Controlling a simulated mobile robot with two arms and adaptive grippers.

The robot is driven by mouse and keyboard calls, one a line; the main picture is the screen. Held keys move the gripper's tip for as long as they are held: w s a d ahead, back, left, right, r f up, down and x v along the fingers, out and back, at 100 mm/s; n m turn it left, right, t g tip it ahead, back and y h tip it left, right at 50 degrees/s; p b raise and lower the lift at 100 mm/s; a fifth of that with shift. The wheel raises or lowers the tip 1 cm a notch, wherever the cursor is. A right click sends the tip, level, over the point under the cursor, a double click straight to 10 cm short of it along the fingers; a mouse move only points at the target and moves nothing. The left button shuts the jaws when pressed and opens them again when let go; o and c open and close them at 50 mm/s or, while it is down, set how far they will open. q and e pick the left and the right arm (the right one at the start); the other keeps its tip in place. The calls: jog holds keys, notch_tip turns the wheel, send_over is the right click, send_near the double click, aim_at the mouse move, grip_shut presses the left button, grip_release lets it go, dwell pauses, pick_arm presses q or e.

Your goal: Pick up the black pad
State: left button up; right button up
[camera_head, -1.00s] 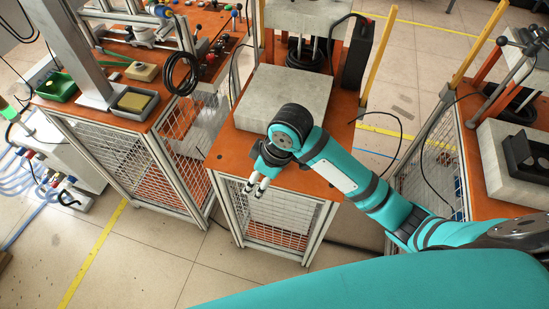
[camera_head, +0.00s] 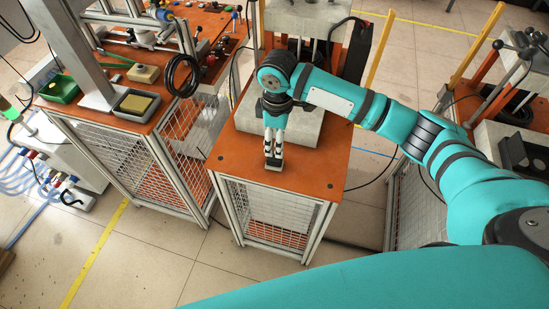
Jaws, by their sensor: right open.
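A small dark block (camera_head: 273,164), which looks like the black pad, is on the orange tabletop near its front edge in the head view. My right gripper (camera_head: 274,152) points down right at it, with light-coloured fingers at its upper side. The jaws are open. I cannot tell whether the fingers touch the block or stand around it, as they partly cover it. My left gripper is not in view.
The orange table (camera_head: 314,178) carries a grey concrete block (camera_head: 303,126) behind my gripper. A tool bench with a green bin (camera_head: 60,88) and a sponge tray (camera_head: 136,102) stands left. Another machine (camera_head: 500,135) stands right. The table's front right is clear.

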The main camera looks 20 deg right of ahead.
aim_at(275, 158)
notch_tip(275, 158, down, 4)
jog(key=shift+r, duration=0.25)
jog(key=f, duration=0.1)
jog(key=f+p, duration=0.1)
jog(key=f, duration=0.1)
jog(key=f+p, duration=0.1)
jog(key=shift+w+a+f, duration=0.15)
jog(key=shift+a+f, duration=0.15)
jog(key=shift+f, duration=0.45)
jog(key=shift+c, duration=0.2)
grip_shut()
